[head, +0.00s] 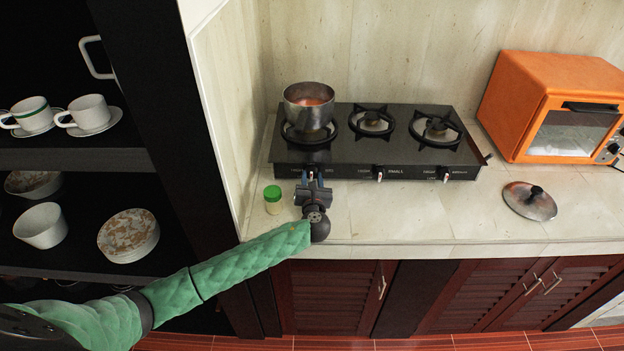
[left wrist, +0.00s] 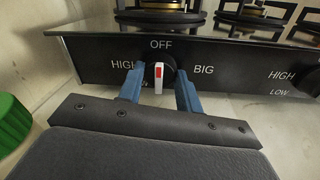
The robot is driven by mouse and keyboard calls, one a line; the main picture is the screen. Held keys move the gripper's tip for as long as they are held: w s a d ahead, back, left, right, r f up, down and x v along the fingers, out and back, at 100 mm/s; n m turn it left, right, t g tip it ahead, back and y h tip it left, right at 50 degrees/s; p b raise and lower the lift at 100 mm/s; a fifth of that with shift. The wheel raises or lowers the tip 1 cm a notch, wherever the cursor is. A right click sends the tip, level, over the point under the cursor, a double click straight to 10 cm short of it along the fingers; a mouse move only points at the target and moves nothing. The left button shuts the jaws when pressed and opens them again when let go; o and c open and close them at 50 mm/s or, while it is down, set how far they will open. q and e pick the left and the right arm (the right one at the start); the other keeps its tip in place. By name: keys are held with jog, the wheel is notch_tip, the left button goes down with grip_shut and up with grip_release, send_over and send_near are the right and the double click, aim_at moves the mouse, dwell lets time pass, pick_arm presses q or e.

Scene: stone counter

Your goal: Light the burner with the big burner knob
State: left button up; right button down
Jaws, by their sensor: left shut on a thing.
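The black stove (head: 377,150) stands on the stone counter with a row of burners on top and knobs along its front. In the left wrist view the big burner knob (left wrist: 158,77), black with a white and red pointer, sits between the words HIGH and BIG, below OFF. Its pointer is about upright. My left gripper (left wrist: 160,90) is shut on this knob, one blue finger on each side; the gripper also shows in the head view (head: 312,182) at the stove's left front. A metal pot (head: 309,108) with orange contents stands on the left burner. No flame is visible.
A green-lidded jar (head: 273,202) stands on the counter just left of my left gripper. A pot lid (head: 530,201) lies at the right, near an orange oven (head: 553,107). A dark shelf with cups and plates (head: 129,236) is at the left. The middle counter front is clear.

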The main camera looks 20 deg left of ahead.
pick_arm(q)
jog(key=shift+f+n+b, duration=0.1)
jog(key=shift+n+b, duration=0.3)
jog(key=shift+n, duration=0.5)
jog(key=shift+n+b, duration=0.4)
jog(key=n+b, duration=0.3)
jog(key=n, duration=0.4)
jog(key=shift+h+b, duration=0.35)
jog(key=shift+h, duration=0.05)
jog(key=n+b, duration=0.3)
jog(key=n, duration=0.4)
jog(key=shift+a+h, duration=0.15)
jog(key=shift+h, duration=0.15)
jog(key=shift+r+n+b, duration=0.2)
jog(key=shift+n+b, duration=0.15)
jog(key=shift+n, duration=0.05)
pick_arm(e)
jog(key=w+a+r, duration=0.2)
jog(key=r, duration=0.5)
jog(key=w+a+r, duration=0.2)
jog(key=w+r, duration=0.1)
jog(key=r, duration=0.5)
jog(key=w+a+r, duration=0.2)
jog(key=r, duration=0.5)
jog(key=shift+w+a+r+g+y, duration=0.15)
jog(key=shift+a+r+g+y, duration=0.15)
jog(key=shift+r+g, duration=0.1)
